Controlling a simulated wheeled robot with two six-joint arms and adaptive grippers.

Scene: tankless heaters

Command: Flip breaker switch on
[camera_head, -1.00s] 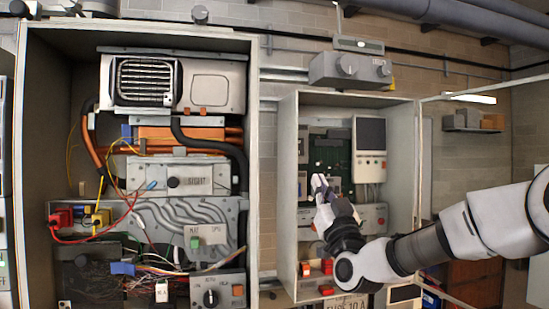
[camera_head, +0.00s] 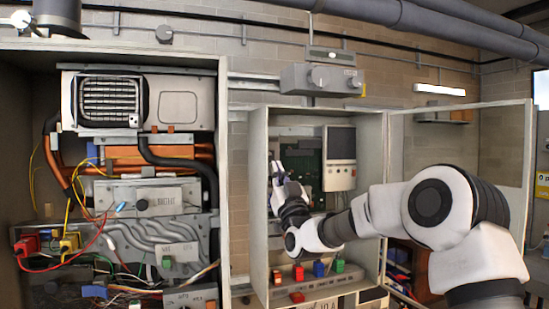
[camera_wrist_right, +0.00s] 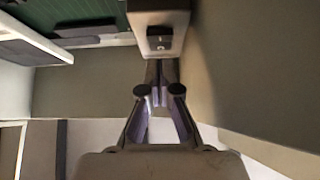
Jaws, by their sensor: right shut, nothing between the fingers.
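A grey box with a small dark rocker switch (camera_wrist_right: 159,40), which I take as the breaker switch, is at the top middle of the right wrist view. Which way the switch is set is hard to tell. My right gripper (camera_wrist_right: 158,72) is shut and empty, its fingertips just below the switch in that view; I cannot tell whether they touch the box. In the head view my right gripper (camera_head: 277,168) reaches into the left side of the small open cabinet (camera_head: 257,200). It covers much of the switch area there. My left gripper is not in view.
A display unit (camera_head: 340,160) and a green circuit board (camera_head: 307,155) are in the cabinet's back. Red, blue and green blocks (camera_head: 318,268) sit low in it. The open cabinet door (camera_head: 460,140) is at right. A large heater cabinet (camera_head: 222,180) with pipes and wires stands at left.

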